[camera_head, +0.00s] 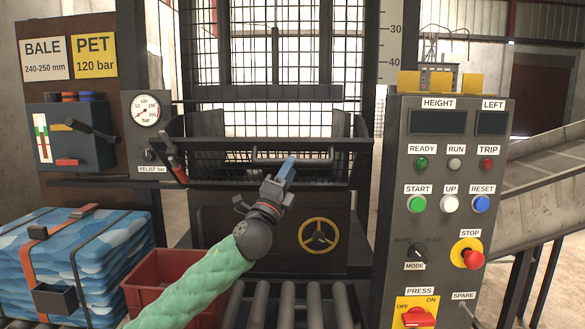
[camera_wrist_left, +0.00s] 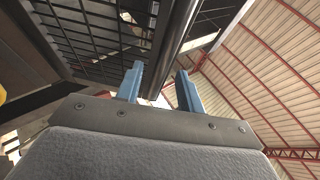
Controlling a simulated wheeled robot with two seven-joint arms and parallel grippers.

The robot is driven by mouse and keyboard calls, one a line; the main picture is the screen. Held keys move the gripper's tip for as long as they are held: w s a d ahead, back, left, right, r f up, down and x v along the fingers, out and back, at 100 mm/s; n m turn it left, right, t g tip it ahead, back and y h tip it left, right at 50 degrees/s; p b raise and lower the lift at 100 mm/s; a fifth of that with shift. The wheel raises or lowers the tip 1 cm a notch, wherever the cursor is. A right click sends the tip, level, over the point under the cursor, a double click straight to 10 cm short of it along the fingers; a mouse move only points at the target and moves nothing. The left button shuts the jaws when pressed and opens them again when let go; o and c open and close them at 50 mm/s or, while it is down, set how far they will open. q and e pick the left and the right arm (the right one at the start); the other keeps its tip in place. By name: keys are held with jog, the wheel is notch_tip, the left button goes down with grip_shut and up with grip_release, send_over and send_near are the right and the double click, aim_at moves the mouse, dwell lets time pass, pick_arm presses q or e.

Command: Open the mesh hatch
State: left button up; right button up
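The mesh hatch (camera_head: 265,128) is a dark wire grid in the press frame, in the upper middle of the head view. A horizontal bar handle (camera_head: 318,158) runs along its lower part. Mesh (camera_wrist_left: 92,38) and a dark round bar (camera_wrist_left: 178,38) also show in the left wrist view. My left gripper (camera_head: 289,168), with blue fingers, is at the handle. In the left wrist view its fingers (camera_wrist_left: 160,88) stand apart, and the bar runs into the gap between them. I cannot tell whether they touch it. My right gripper is not in view.
A control panel (camera_head: 401,190) with buttons stands to the right. A yellow handwheel (camera_head: 319,236) is below the hatch. A red bin (camera_head: 180,265) and a strapped blue bale (camera_head: 85,250) are at the lower left. A red-gripped lever (camera_head: 176,168) is left of the handle.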

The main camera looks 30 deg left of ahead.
pick_arm(q)
jog(key=shift+b+v, duration=0.35)
jog(key=shift+v, duration=1.95)
